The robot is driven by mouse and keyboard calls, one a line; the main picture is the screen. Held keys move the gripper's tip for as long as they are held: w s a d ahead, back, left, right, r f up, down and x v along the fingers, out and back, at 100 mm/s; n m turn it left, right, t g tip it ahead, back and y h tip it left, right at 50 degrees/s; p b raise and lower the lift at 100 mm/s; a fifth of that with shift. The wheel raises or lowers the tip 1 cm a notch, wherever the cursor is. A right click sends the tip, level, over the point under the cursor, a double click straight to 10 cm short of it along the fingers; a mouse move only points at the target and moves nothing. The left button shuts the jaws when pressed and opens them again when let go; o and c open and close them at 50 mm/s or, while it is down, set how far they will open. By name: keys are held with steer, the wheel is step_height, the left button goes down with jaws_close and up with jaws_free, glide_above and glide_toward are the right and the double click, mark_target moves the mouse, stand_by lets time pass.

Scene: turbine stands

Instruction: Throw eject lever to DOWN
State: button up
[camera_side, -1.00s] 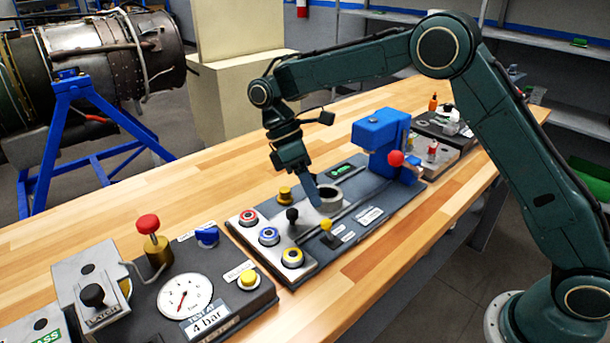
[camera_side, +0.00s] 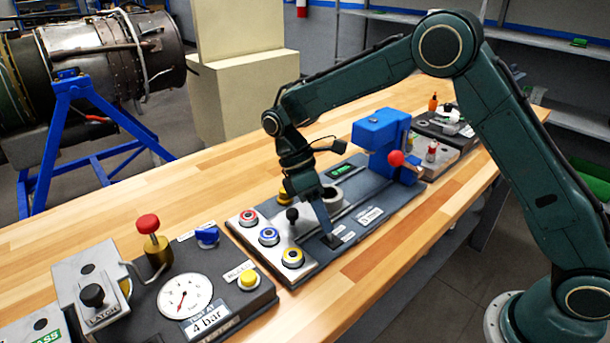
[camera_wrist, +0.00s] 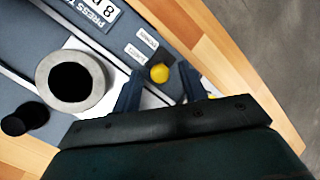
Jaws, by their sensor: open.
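The eject lever, with a yellow ball knob (camera_wrist: 160,73), stands on the dark grey press panel (camera_side: 350,224) beside small white labels (camera_wrist: 140,48). My gripper (camera_side: 326,226) is down over this lever in the side view and hides its yellow knob. In the wrist view, the two fingers of my gripper (camera_wrist: 160,90) are apart, one on each side of the yellow knob. I cannot tell whether either finger touches it. The lever's tilt is hidden in the side view.
A black-knobbed lever (camera_side: 292,214) and a grey ring-shaped cup (camera_side: 331,197) stand close by. Several buttons (camera_side: 269,237) line the panel's left side. The blue press (camera_side: 378,138) with a red ball handle (camera_side: 396,158) stands behind. The wooden bench (camera_side: 370,255) is clear in front.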

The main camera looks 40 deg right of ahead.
steer(key=shift+c, duration=0.4)
jaws_close()
steer(key=shift+s, duration=0.15)
steer(key=shift+s+r+t, duration=0.2)
steer(key=shift+s+t, duration=0.4)
steer(key=shift+t, duration=0.5)
steer(key=shift+s+r+t, duration=0.15)
steer(key=shift+s+t, duration=0.4)
steer(key=shift+t, duration=0.55)
steer(key=s+t, duration=0.1)
steer(key=t, duration=0.2)
steer(key=shift+s+f, duration=0.1)
steer(key=shift+s, duration=0.3)
steer(key=shift+s+f+t, duration=0.1)
steer(key=shift+s+t, duration=0.2)
steer(key=shift+t, duration=0.35)
steer(key=shift+s+f+t, duration=0.1)
steer(key=shift+s+t, duration=0.15)
steer(key=shift+t, duration=0.4)
